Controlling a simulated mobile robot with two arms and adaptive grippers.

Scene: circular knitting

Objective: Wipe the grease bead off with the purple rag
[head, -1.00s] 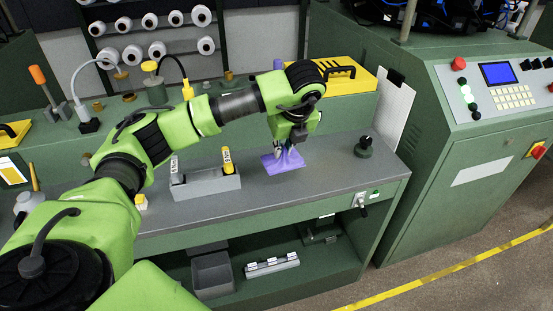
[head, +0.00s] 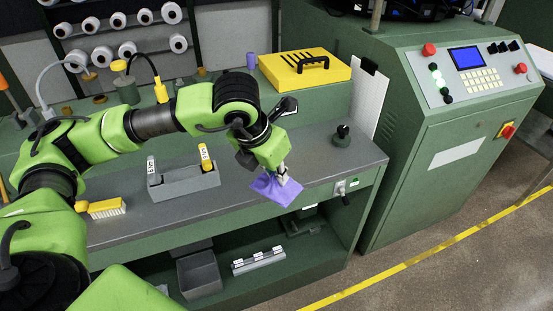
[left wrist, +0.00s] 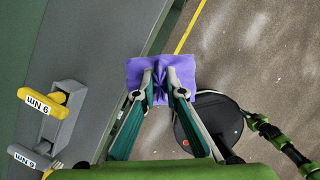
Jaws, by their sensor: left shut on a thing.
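My left gripper (head: 282,178) is shut on the purple rag (head: 273,189). The rag hangs spread below the fingers, at the front edge of the grey bench top (head: 315,158). In the left wrist view the rag (left wrist: 143,72) is pinched in a fold between the two fingertips (left wrist: 161,92), with bench edge and floor behind it. It looks raised off the bench. I cannot make out a grease bead in either view. I cannot make out my right gripper.
A grey holder (head: 185,184) with two torque tools stands left of the rag. A yellow brush (head: 103,208) lies further left. A dark knob on a round base (head: 342,137) stands to the right. A yellow case (head: 305,70) lies behind. A green control cabinet (head: 440,150) stands at right.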

